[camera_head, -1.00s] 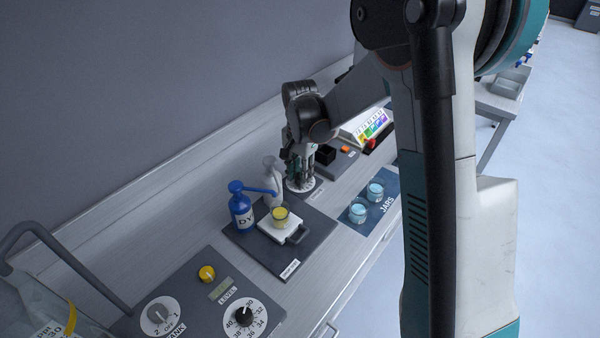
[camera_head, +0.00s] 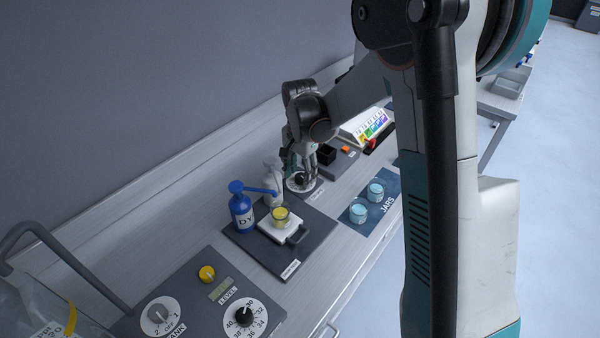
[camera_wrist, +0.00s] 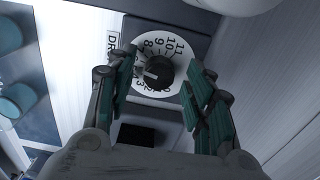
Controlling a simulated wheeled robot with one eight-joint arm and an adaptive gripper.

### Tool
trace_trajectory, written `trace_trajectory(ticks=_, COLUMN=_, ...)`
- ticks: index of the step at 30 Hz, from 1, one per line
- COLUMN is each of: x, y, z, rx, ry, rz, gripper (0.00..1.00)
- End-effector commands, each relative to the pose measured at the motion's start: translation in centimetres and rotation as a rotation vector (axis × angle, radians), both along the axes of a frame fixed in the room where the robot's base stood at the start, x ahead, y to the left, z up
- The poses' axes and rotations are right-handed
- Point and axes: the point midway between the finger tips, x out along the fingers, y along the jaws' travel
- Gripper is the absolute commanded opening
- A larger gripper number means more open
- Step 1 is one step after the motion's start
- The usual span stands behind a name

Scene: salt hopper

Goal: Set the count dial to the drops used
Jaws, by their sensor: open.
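The count dial is a white disc (camera_wrist: 179,50) with black numbers and a black knob (camera_wrist: 157,72) with a pale pointer line; a label partly reading "DR" is beside it. In the head view the dial (camera_head: 301,186) lies on the bench beyond the bottles. My gripper (camera_wrist: 160,88) is open above the dial, one finger on each side of the knob, apart from it. In the head view my gripper (camera_head: 310,165) points down over the dial. The number under the pointer cannot be read surely.
A blue bottle (camera_head: 241,212), a pale bottle (camera_head: 271,180) and a cup of yellow liquid (camera_head: 281,216) stand near the dial. Jars of blue liquid (camera_head: 358,212) sit on a blue mat (camera_head: 385,213). Nearer are a tank dial (camera_head: 159,316) and a level dial (camera_head: 244,316).

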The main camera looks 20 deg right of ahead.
Motion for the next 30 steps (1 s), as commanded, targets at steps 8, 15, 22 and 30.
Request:
trace_trajectory(ticks=8, x=0.0, y=0.0, z=4.2, rx=0.0, ry=0.0, rz=0.0, gripper=0.48)
trace_trajectory(ticks=15, x=0.0, y=0.0, z=8.9, rx=0.0, ry=0.0, rz=0.0, gripper=0.48)
trace_trajectory(ticks=22, x=0.0, y=0.0, z=11.4, rx=0.0, ry=0.0, rz=0.0, gripper=0.48)
trace_trajectory(ticks=30, x=0.0, y=0.0, z=11.8, rx=0.0, ry=0.0, rz=0.0, gripper=0.48)
